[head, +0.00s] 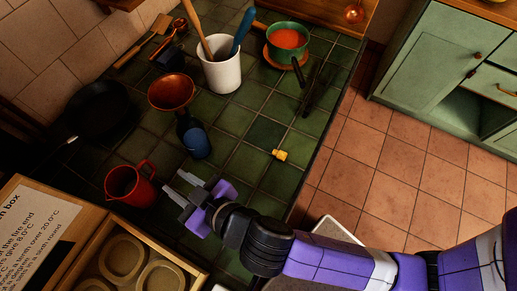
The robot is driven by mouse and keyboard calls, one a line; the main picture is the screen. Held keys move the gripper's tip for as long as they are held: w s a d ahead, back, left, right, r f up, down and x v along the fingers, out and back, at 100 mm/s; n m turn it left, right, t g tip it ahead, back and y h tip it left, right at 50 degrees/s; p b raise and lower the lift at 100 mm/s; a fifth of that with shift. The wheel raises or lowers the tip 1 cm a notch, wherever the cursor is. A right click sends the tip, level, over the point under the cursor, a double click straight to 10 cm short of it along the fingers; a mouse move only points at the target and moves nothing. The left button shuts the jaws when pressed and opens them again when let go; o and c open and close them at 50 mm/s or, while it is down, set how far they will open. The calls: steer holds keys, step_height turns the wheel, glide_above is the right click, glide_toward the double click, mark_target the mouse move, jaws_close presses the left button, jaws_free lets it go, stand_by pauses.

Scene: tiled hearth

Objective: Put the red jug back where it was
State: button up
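The red jug (127,187) stands upright on the green tiled hearth at the lower left. It has a red handle and a dark inside. My gripper (179,190) is just to the right of the jug, its grey fingers pointing left towards it. The fingers are apart with a gap between them, and nothing shows in that gap. They do not appear to touch the jug. No mark showing an earlier place of the jug is visible.
A dark bottle (194,138) with a copper funnel (171,91) stands behind my gripper. A wooden box (192,273) with round compartments lies in front of the jug. A black pan (98,108) is at the left. A yellow piece (280,155) lies on clear tiles.

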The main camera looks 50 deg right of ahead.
steer(key=s+d, duration=0.2)
steer(key=s+d+f, duration=0.1)
steer(key=s+d, duration=0.1)
steer(key=s+d+f, duration=0.1)
steer(key=s+d, duration=0.1)
steer(key=s, duration=0.1)
steer(key=shift+f, duration=0.25)
steer(key=s+d, duration=0.1)
steer(key=s, duration=0.1)
steer(key=s+d, duration=0.1)
steer(key=s+d+r, duration=0.1)
steer(key=s, duration=0.1)
steer(key=shift+s+d, duration=0.35)
steer(key=shift+d, duration=0.05)
steer(key=s+d+r+m+t+h, duration=0.1)
steer(key=s+d+r+h, duration=0.1)
steer(key=s+d+r, duration=0.5)
steer(key=s, duration=0.3)
steer(key=shift+s+m, duration=0.2)
steer(key=shift+m, duration=0.1)
